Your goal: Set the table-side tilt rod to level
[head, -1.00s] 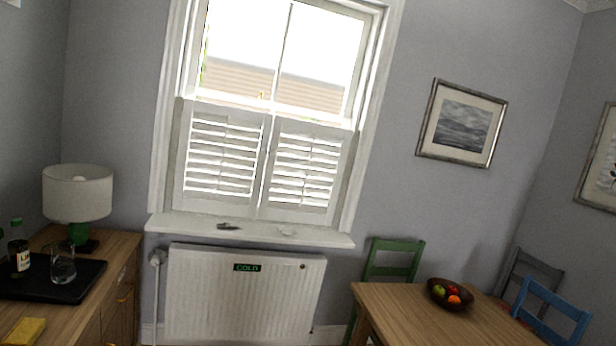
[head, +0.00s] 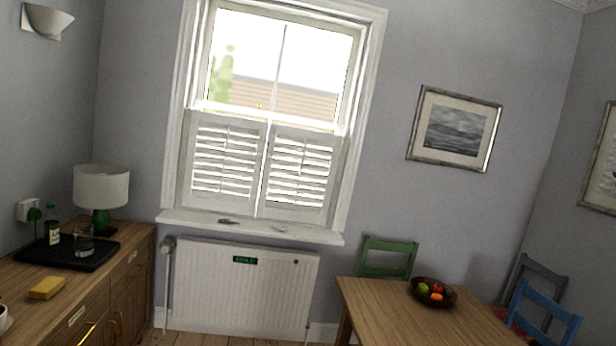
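Two white louvred shutters cover the lower half of the window. The left shutter panel (head: 224,160) is on the sideboard side. The right shutter panel (head: 298,170), on the table side, has slats with bright gaps between them. Its tilt rod is too small to make out clearly at this distance. The wooden table (head: 390,318) stands at the lower right of the window. My gripper is not in view.
A white radiator (head: 240,290) stands under the window sill (head: 250,228). A sideboard (head: 95,310) with a lamp (head: 101,187), black tray and yellow sponge-like block (head: 46,288) is at left. A green chair (head: 387,258) stands behind the table. Little floor shows.

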